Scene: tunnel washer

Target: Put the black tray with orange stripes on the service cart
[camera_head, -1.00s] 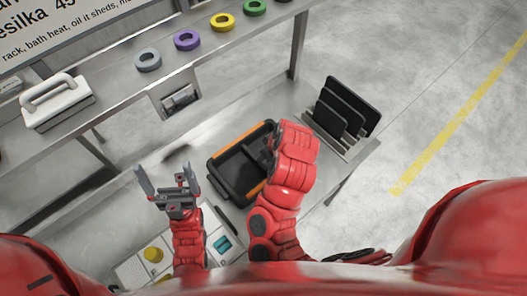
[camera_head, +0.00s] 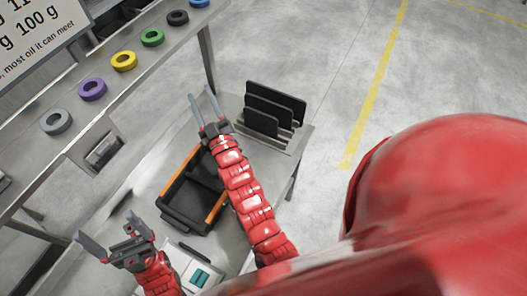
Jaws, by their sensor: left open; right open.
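The black tray with orange stripes (camera_head: 186,220) lies on the metal table, below and left of my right arm in the picture. Its orange stripes run along two opposite sides, and my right forearm hides part of its far right side. My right gripper (camera_head: 202,96) is open and empty, its fingers pointing up the picture past the tray's far end. My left gripper (camera_head: 106,227) is open and empty, left of the tray's near end and apart from it. I cannot make out a service cart.
A rack with upright black plates (camera_head: 272,112) stands at the table's far right corner. A raised shelf at left carries coloured rings, among them a yellow one (camera_head: 124,61). A teal item (camera_head: 200,278) lies near the front. Open floor lies to the right.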

